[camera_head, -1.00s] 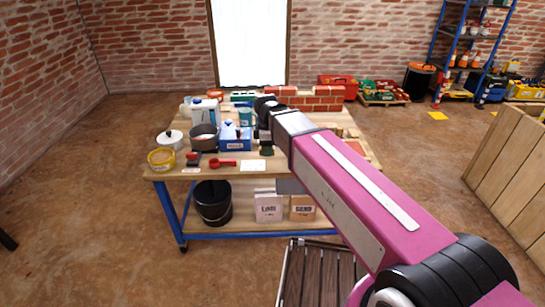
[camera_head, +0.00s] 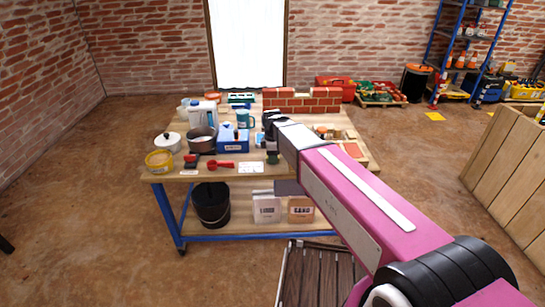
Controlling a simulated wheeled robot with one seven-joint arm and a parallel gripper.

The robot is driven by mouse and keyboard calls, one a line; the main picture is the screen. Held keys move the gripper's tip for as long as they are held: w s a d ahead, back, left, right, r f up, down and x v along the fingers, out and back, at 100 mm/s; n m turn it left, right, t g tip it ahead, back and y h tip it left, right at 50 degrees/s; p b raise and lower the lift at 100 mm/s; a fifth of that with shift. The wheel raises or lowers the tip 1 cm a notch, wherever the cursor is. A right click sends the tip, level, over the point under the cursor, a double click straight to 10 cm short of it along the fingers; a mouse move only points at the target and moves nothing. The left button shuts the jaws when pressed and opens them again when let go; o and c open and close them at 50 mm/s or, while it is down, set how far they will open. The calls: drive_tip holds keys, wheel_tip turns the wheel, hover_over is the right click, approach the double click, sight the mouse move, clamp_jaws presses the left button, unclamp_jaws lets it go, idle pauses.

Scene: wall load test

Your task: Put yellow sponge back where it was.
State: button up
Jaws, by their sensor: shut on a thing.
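My gripper (camera_head: 272,138) is over the front middle of the wooden workbench (camera_head: 222,180), pointing down at the end of my magenta arm. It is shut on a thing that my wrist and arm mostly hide. A small dark green piece (camera_head: 272,158) shows at the jaws, just above the bench top. I cannot tell whether it is part of the sponge. I cannot make out a yellow sponge anywhere on the bench. A white card (camera_head: 251,167) lies just left of the jaws.
Left of my gripper stand a blue box (camera_head: 232,139), a red scoop (camera_head: 221,164), a pot (camera_head: 201,139), a white lidded pot (camera_head: 168,142) and a yellow tub (camera_head: 159,161). A low brick wall (camera_head: 302,101) stands behind. The lower shelf holds a black bucket (camera_head: 211,204) and two bags.

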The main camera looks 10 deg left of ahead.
drive_tip(key=shift+f, duration=0.15)
drive_tip(key=o, duration=0.9)
wheel_tip(320, 180, up, 12)
drive_tip(key=shift+r, duration=0.2)
idle(0.3)
